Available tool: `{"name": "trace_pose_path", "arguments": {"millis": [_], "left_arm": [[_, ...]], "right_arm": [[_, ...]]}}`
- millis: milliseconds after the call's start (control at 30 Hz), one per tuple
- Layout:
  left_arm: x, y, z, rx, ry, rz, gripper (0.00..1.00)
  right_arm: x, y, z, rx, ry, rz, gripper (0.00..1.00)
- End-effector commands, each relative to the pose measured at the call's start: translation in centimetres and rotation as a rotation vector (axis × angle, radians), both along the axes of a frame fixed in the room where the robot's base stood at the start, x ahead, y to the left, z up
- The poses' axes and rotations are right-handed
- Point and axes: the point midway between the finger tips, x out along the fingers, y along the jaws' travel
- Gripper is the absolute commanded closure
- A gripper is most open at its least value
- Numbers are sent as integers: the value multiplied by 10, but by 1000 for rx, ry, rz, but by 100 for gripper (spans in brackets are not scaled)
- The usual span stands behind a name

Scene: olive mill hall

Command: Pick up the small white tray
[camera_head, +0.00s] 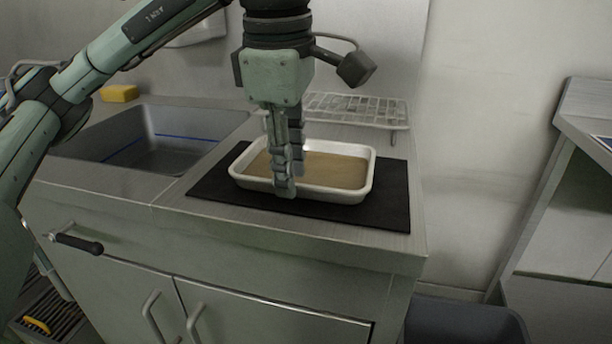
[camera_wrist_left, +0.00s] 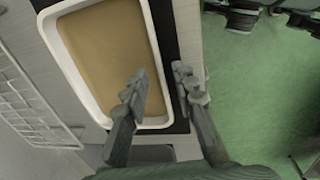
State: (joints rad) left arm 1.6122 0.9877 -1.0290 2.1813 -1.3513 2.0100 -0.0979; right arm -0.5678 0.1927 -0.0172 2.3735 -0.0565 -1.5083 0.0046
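The small white tray (camera_head: 335,195) lies level on a black mat (camera_head: 388,208) on the counter. It has a white rim and a flat tan-brown inside. My left gripper (camera_head: 285,187) points down at the tray's near long side. In the left wrist view the tray's rim (camera_wrist_left: 155,55) runs between the two fingers of my left gripper (camera_wrist_left: 162,86). One finger is over the inside of the tray and the other is outside the wall, above the mat. The fingers are apart, with gaps beside the wall. My right gripper is not in view.
A wire rack (camera_head: 358,108) stands behind the tray. A sink (camera_head: 170,140) is to the left, with a yellow sponge (camera_head: 119,93) behind it. The counter's front edge (camera_head: 300,240) is close to the mat. A grey bin (camera_head: 465,322) stands on the floor at right.

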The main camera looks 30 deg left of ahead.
Motion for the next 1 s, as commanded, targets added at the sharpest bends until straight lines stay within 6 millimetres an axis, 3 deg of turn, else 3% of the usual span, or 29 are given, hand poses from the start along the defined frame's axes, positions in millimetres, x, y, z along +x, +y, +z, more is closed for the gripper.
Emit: {"name": "trace_pose_path", "arguments": {"millis": [100, 367, 600, 1000], "left_arm": [[1, 0, -14, -1, 1, -1, 73], [2, 0, -15, -1, -1, -1, 73], [2, 0, -15, -1, 0, 0, 100], [2, 0, -15, 0, -2, 0, 100]], "right_arm": [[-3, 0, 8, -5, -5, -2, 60], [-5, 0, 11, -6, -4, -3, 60], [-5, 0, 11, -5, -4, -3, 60], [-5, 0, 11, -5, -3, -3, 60]]}}
